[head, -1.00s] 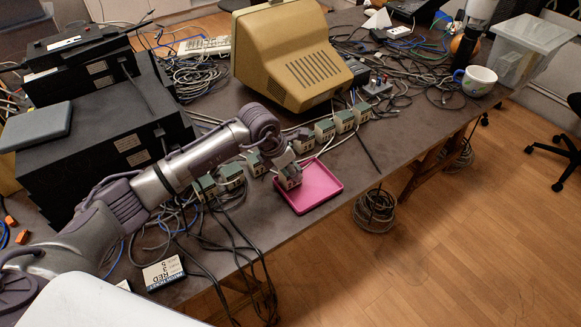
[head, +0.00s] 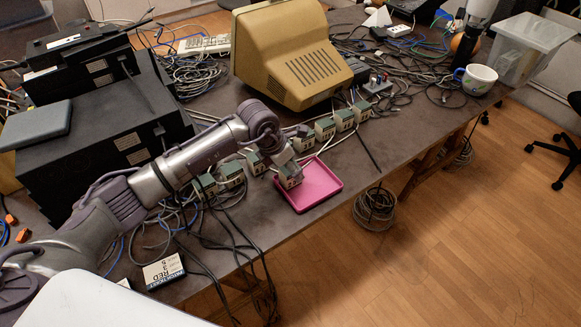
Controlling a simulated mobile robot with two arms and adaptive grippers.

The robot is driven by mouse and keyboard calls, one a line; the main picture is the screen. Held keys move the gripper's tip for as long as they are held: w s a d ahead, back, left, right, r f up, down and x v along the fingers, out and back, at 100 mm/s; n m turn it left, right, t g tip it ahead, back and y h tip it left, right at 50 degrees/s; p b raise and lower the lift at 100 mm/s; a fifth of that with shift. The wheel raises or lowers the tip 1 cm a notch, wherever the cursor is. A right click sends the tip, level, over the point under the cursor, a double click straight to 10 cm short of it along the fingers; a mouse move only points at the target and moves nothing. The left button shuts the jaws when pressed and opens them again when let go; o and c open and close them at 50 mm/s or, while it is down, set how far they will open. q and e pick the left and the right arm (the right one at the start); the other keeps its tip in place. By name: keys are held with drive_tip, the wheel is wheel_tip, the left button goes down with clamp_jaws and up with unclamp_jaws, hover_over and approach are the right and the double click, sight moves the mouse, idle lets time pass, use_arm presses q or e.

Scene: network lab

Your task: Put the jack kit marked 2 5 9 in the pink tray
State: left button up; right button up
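A small green-and-white jack kit (head: 290,178) is at the left back part of the pink tray (head: 322,186). Its marking is too small to read, and I cannot tell whether it rests on the tray floor. My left gripper (head: 286,164) is just above and behind this kit, pointing down. Its fingers are too small and too covered to show whether they are open, shut or touching the kit. Several similar kits stand in a row along the table, such as one left of the gripper (head: 255,163) and one to its right (head: 325,129). My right gripper is out of view.
A beige monitor (head: 290,55) stands behind the row. Black cables (head: 225,245) hang over the front table edge. Black equipment boxes (head: 105,130) fill the left. A labelled box (head: 163,272) lies near the front. A cup (head: 475,79) stands at the right.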

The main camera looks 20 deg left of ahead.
use_arm(q)
drive_tip(key=v, duration=1.1)
drive_tip(key=shift+b, duration=0.4)
drive_tip(key=shift+s, duration=0.1)
